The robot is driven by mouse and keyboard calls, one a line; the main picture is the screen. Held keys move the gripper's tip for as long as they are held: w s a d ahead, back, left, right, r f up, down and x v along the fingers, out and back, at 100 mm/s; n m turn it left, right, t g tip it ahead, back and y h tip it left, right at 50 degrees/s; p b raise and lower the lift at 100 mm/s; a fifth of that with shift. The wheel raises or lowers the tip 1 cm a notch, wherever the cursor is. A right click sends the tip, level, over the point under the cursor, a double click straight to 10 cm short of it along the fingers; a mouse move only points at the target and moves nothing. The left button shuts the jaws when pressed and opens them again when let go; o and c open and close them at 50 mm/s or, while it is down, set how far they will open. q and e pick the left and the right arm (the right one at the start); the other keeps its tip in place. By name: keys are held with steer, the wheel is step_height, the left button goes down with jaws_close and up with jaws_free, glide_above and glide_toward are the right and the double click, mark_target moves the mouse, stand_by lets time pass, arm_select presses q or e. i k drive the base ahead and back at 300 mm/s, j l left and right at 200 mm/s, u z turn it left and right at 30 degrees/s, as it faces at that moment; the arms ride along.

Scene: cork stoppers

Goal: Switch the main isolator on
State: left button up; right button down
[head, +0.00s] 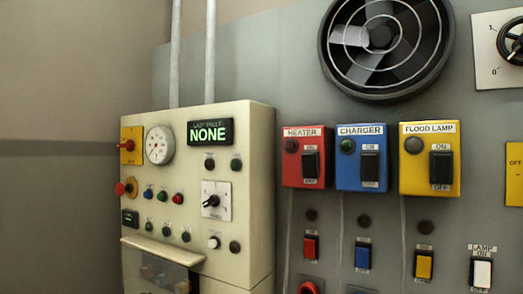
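No label reading main isolator can be made out. A white plate at the upper right edge carries a black rotary knob (513,42), marked 0 and what looks like 1; the picture edge cuts it off. On the cream cabinet (255,190), a yellow plate with a red knob (128,145) sits at the upper left, its lettering too small to read. A yellow panel marked OFF (514,165) is cut off at the right edge. A black rotary switch (211,201) on a white plate is on the cabinet front. Neither gripper is in view.
Red heater (291,170), blue charger (346,172) and yellow flood lamp (413,178) boxes are on the grey wall. A fan (381,35) is above them. A ledge (162,250) juts from the cabinet. The display (210,132) reads NONE.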

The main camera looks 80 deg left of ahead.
mark_target(130, 145)
steer(key=u, duration=3.55)
